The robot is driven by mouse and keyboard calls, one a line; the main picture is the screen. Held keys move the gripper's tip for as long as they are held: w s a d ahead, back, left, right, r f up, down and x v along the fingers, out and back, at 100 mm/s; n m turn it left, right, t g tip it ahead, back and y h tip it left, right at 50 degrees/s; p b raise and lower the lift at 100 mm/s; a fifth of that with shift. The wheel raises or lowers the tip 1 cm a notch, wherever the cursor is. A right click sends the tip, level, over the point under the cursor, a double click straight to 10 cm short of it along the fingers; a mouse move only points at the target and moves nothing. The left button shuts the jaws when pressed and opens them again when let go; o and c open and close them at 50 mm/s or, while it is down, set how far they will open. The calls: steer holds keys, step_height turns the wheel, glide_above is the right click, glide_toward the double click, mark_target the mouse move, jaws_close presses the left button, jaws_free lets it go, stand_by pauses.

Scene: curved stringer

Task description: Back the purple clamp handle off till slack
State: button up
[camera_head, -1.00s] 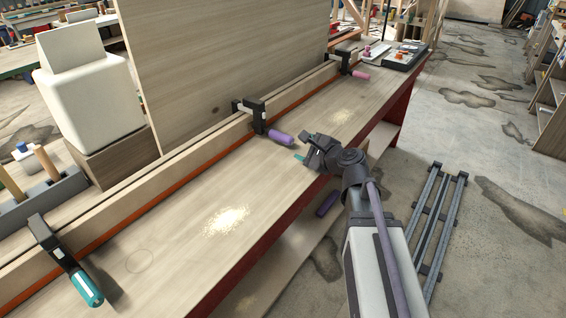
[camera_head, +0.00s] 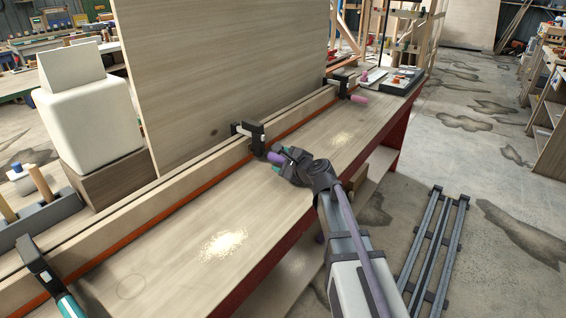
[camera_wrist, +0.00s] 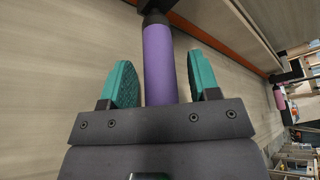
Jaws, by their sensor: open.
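The purple clamp handle (camera_wrist: 160,62) sticks out from its black clamp (camera_head: 250,133), which grips the long wooden strip on the bench. In the head view only part of the purple handle (camera_head: 275,158) shows, at the fingertips. My gripper (camera_wrist: 162,85) is open, with one teal finger pad on each side of the purple handle. In the wrist view a gap shows between the handle and each pad. In the head view my gripper (camera_head: 281,160) is at the handle's free end.
A teal-handled clamp (camera_head: 42,275) stands at the near left and a pink-handled clamp (camera_head: 345,89) farther along the strip. A tall plywood panel (camera_head: 225,70) rises behind the strip. The bench top (camera_head: 180,225) in front is clear except for sawdust.

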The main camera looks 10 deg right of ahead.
steer(key=c, duration=0.9)
steer(key=shift+f+n+t+b, duration=0.2)
steer(key=shift+n+t+b, duration=0.1)
steer(key=shift+n+b, duration=0.2)
steer(key=shift+c, duration=0.2)
steer(key=shift+r+n, duration=0.15)
steer(key=shift+n, duration=0.35)
steer(key=o, duration=0.9)
steer(key=shift+o, duration=0.2)
steer(key=shift+s, duration=0.1)
steer(key=p+v, duration=0.2)
steer(key=v, duration=0.8)
steer(key=shift+s+a, duration=0.1)
steer(key=shift+s, duration=0.3)
